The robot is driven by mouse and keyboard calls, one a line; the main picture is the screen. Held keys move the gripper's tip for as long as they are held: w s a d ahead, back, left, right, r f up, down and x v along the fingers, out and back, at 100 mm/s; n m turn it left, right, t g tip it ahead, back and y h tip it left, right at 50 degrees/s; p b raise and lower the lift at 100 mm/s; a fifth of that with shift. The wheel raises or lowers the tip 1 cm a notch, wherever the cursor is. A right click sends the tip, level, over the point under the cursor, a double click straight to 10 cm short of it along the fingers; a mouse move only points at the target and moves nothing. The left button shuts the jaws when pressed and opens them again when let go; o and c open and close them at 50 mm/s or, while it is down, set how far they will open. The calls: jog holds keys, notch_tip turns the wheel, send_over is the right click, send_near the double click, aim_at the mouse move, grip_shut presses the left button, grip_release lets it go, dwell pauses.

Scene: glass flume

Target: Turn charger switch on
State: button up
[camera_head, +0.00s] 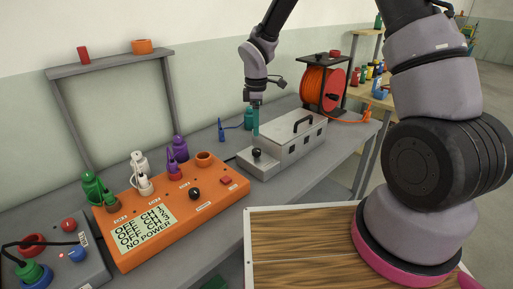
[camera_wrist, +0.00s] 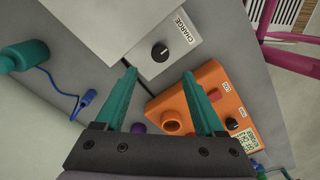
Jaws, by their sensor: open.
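The charger switch is a black round knob (camera_head: 257,153) on the low front part of a light grey metal box (camera_head: 305,146) with a black handle. In the wrist view the knob (camera_wrist: 159,51) sits beside a label reading "CHARGE" and has a pale pointer mark. My gripper (camera_head: 255,131) has teal fingers pointing down just above and behind the knob in the head view. In the wrist view my gripper (camera_wrist: 158,73) is open and empty, and the knob shows beyond the gap between its fingertips, apart from them.
An orange charger panel (camera_head: 225,192) stands left of the box; its screen (camera_head: 143,228) shows "NO POWER". Colored cells stand on it. A grey unit (camera_head: 85,262) with a cable is at far left. An orange cable reel (camera_head: 313,85) stands behind the box. A blue clip (camera_head: 221,130) lies near.

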aim_at(257, 150)
notch_tip(257, 150, down, 10)
jog(key=shift+r, duration=0.2)
grip_shut()
